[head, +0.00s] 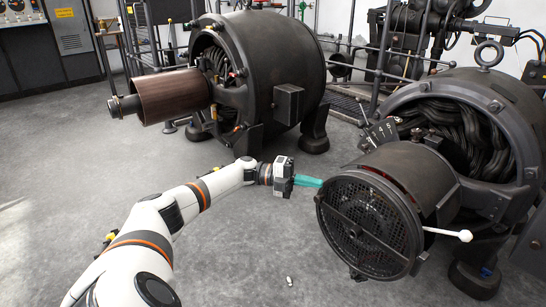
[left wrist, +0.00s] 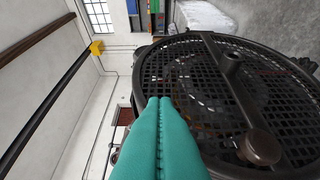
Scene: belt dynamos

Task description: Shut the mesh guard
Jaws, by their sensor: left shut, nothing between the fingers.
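The mesh guard (head: 368,228) is a round dark grille on the front end of the right dynamo's drum (head: 415,178). A narrow reddish gap shows between its rim and the drum at the upper right, so it looks slightly ajar. A rod with a white knob (head: 464,236) sticks out to its right. My left gripper (head: 321,182) has teal fingers, shut and empty, pointing at the guard's upper left rim. In the left wrist view, the fingers (left wrist: 160,108) lie in front of the guard's edge, and the mesh guard (left wrist: 205,85) fills the right side. Contact cannot be told. My right gripper is out of view.
A second dynamo (head: 270,70) with a brown cylinder (head: 172,97) stands at the back left. Railings (head: 360,55) and machinery stand behind. A small object (head: 289,281) lies on the grey floor.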

